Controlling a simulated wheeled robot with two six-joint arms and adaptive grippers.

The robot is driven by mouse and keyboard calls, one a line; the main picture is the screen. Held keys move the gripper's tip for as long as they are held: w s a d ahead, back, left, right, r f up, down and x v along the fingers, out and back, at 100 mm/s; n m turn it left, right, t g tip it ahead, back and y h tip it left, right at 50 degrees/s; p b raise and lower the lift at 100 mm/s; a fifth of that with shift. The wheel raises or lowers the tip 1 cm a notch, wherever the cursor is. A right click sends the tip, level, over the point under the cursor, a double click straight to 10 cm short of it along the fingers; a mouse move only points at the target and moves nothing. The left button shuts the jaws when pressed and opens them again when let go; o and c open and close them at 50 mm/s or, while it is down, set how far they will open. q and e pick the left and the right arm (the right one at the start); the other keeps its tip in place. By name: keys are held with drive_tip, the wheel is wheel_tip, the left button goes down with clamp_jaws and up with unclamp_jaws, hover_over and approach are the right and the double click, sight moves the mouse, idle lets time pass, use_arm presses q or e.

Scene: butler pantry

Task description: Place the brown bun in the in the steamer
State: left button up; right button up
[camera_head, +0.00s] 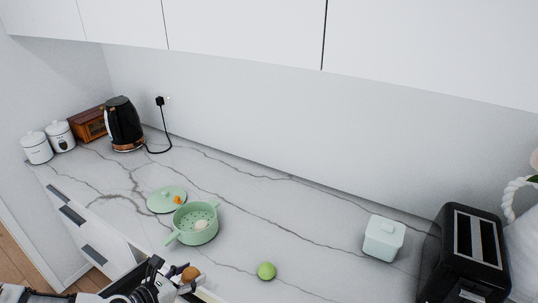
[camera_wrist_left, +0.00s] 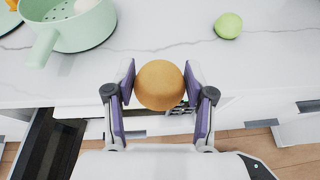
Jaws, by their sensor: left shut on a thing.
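The brown bun (camera_head: 190,273) is held between the fingers of my left gripper (camera_head: 178,281), near the counter's front edge. In the left wrist view the round bun (camera_wrist_left: 159,85) sits between the two purple-padded fingers of the left gripper (camera_wrist_left: 160,92). The green steamer (camera_head: 194,232) stands open on the counter, just above and slightly right of the gripper in the head view, with a whitish round item (camera_head: 201,225) inside. Part of the steamer (camera_wrist_left: 70,28) and its handle show at the upper left of the wrist view. My right gripper is not in view.
The green lid (camera_head: 160,203) lies behind the steamer with a small orange item (camera_head: 178,199) on it. A green round fruit (camera_head: 266,271) lies to the right. A drawer below appears open.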

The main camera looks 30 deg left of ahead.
use_arm(q)
drive_tip(key=shift+w, duration=0.2)
drive_tip(key=shift+w+b, duration=0.2)
drive_tip(key=shift+b, duration=0.15)
drive_tip(key=shift+w+d+r+m+h+b, duration=0.2)
drive_tip(key=shift+w+d+m+h+b, duration=0.15)
drive_tip(key=shift+w, duration=0.35)
